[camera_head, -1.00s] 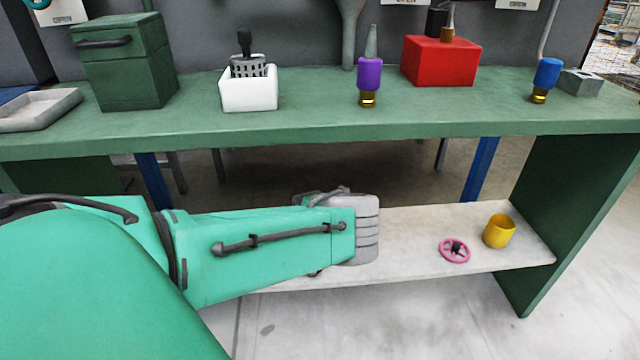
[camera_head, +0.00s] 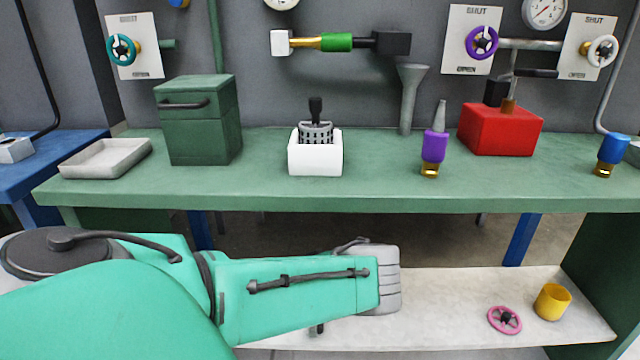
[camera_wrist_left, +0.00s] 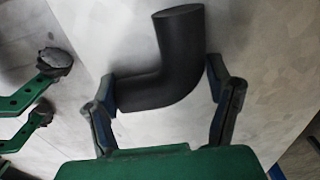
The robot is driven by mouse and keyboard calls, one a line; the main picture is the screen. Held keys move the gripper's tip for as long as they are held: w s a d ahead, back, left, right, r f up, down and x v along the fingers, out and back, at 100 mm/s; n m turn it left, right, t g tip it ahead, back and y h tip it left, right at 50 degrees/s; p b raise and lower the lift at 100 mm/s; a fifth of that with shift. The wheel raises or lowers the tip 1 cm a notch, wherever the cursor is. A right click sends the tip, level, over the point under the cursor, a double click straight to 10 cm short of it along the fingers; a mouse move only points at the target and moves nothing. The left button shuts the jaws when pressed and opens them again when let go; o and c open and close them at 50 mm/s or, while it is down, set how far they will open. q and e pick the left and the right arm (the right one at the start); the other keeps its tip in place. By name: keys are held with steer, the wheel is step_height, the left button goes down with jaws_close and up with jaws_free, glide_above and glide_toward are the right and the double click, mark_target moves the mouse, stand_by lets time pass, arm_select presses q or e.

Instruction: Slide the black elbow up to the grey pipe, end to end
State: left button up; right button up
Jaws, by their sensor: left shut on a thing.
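The black elbow (camera_wrist_left: 170,65) is in the left wrist view, a thick bent tube with one open end pointing up. My left gripper (camera_wrist_left: 163,88) is shut on its lower leg, with one finger on each side. In the head view my teal left arm hides the fingers and the elbow. I cannot tell which thing is the task's grey pipe. A grey pipe (camera_head: 535,44) runs along the wall between the purple valve (camera_head: 482,42) and the white valve (camera_head: 602,50). Another grey tube (camera_head: 604,95) stands at the far right.
On the green bench (camera_head: 370,190) stand a green cabinet (camera_head: 200,140), a white box (camera_head: 315,160), a purple bottle (camera_head: 434,148) and a red block (camera_head: 500,130). The lower shelf (camera_head: 450,310) holds a pink wheel (camera_head: 505,320) and a yellow cup (camera_head: 552,302).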

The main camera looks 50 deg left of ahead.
arm_select(q)
steer(key=shift+s+a, duration=0.5)
steer(key=shift+s, duration=0.25)
arm_select(e)
steer(key=shift+s+a+r, duration=0.2)
steer(key=shift+s+a, duration=0.05)
steer(key=shift+a, duration=0.2)
arm_select(q)
steer(key=o, duration=1.4)
steer(key=shift+o, duration=0.2)
steer(key=shift+r, duration=0.1)
step_height(320, 180, up, 7)
